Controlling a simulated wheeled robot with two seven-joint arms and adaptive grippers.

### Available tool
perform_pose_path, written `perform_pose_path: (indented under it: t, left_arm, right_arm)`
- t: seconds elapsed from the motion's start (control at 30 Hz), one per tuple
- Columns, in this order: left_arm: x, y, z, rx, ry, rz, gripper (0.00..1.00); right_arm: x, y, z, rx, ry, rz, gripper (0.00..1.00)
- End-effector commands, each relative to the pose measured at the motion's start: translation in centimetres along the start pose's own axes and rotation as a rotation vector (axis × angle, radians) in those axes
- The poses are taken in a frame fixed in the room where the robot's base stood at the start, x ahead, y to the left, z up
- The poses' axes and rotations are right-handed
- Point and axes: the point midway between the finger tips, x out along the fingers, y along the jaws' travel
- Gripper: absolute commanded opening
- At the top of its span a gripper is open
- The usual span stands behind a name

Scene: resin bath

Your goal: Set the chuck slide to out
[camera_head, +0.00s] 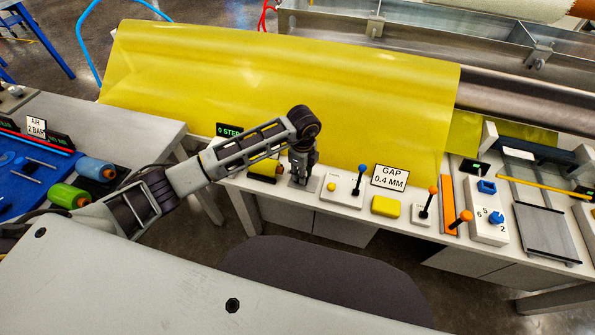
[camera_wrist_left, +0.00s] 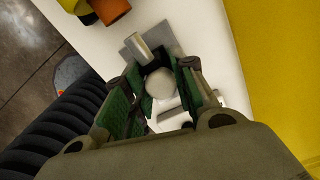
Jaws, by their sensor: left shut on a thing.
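My left gripper (camera_head: 301,178) points down at the front edge of the white bench, over a small grey plate (camera_head: 311,184). In the left wrist view my left gripper (camera_wrist_left: 158,82) has its green-padded fingers closed around a pale round knob (camera_wrist_left: 160,84). A grey plate (camera_wrist_left: 173,38) and a short pale cylinder (camera_wrist_left: 138,48) lie just beyond the fingers. The knob looks like the handle of the chuck slide, but no wording shows on it. The fingers hide most of it, and I cannot tell its slide position. My right gripper is not in view.
A lever panel (camera_head: 344,190), a "GAP 0.4 MM" sign (camera_head: 390,178) and a yellow block (camera_head: 385,207) stand to the right. A large yellow sheet (camera_head: 270,85) hangs close behind.

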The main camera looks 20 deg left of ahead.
Motion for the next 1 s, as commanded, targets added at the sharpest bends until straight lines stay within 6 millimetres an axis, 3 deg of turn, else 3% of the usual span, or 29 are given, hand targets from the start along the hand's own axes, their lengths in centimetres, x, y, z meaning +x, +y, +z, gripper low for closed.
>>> perform_pose_path:
  t: [0.2,0.23,0.4,0.6,0.7,1.0]
  left_arm:
    - [-0.1,-0.1,-0.5,0.005,0.009,-0.004,0.0]
    - [-0.1,-0.1,-0.5,0.005,0.01,-0.004,0.3]
    - [0.0,0.0,-0.4,0.004,0.008,-0.003,0.49]
    - [0.0,0.0,-0.3,0.003,0.006,-0.003,0.49]
    - [-0.1,0.0,-0.2,0.003,0.006,-0.003,0.49]
    - [-1.6,-0.1,-0.2,0.002,0.005,-0.005,0.49]
  right_arm:
    - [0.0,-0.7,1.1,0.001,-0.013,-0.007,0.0]
    - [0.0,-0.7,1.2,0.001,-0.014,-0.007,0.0]
    - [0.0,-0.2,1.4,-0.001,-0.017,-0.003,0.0]
    - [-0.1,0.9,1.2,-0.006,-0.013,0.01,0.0]
    - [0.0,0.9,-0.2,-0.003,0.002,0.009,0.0]
    - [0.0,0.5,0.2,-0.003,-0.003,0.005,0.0]
